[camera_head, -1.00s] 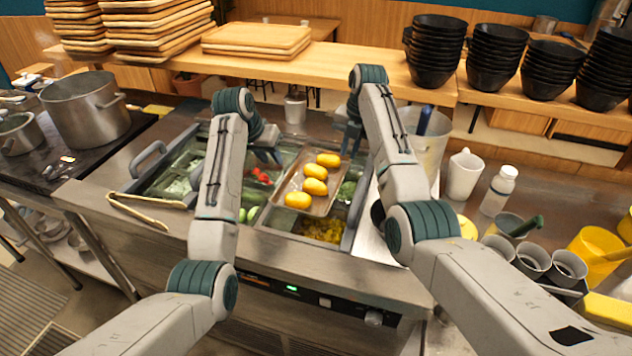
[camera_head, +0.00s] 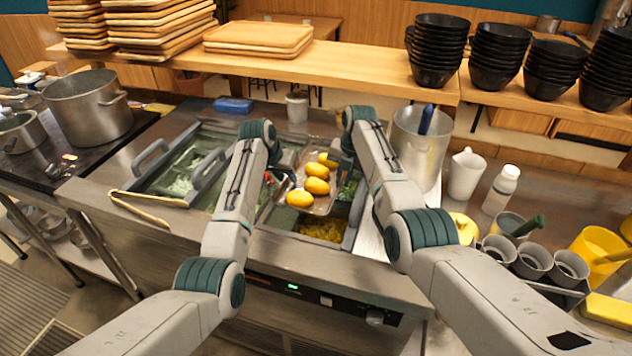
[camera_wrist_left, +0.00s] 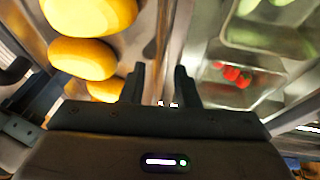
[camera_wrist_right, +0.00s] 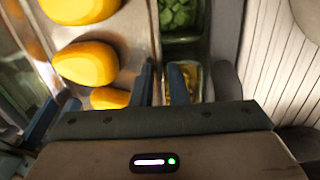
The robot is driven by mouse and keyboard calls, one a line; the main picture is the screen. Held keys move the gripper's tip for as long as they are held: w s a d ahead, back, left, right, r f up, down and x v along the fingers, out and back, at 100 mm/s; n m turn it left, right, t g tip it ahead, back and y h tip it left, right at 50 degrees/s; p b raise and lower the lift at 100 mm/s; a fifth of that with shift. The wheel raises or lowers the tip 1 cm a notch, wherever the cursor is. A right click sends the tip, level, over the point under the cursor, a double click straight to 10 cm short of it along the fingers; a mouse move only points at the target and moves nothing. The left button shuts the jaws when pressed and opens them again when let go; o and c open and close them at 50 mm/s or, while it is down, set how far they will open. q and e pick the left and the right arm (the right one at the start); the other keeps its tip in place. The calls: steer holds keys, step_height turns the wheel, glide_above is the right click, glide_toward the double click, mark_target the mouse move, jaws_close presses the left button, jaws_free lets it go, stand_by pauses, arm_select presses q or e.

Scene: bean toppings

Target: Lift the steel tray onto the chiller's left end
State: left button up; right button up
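The steel tray (camera_head: 321,205), holding several yellow oval pieces (camera_head: 316,186), lies over the right part of the chiller (camera_head: 230,244). The chiller's left end has clear lids (camera_head: 168,178) with grey handles. My left gripper (camera_head: 284,180) is at the tray's left rim. In the left wrist view its two fingers (camera_wrist_left: 159,88) stand apart with the rim running between them. My right gripper (camera_head: 346,168) is at the tray's right rim. In the right wrist view its fingers (camera_wrist_right: 161,85) are apart by a narrower gap, the rim between them. Contact with the rim cannot be told.
Wooden tongs (camera_head: 155,198) lie along the chiller's front left. A large pot (camera_head: 86,106) stands left. A blue block (camera_head: 233,105) and small metal cup (camera_head: 297,107) sit behind the chiller. A tall steel container (camera_head: 418,150), white jug (camera_head: 466,174) and bottle (camera_head: 501,190) stand right.

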arm_select(q)
steer(key=shift+c, duration=0.2)
arm_select(e)
steer(key=shift+c, duration=0.2)
arm_select(q)
steer(key=c, duration=0.3)
arm_select(e)
jaws_close()
arm_select(q)
jaws_close()
arm_select(e)
steer(key=shift+r, duration=0.1)
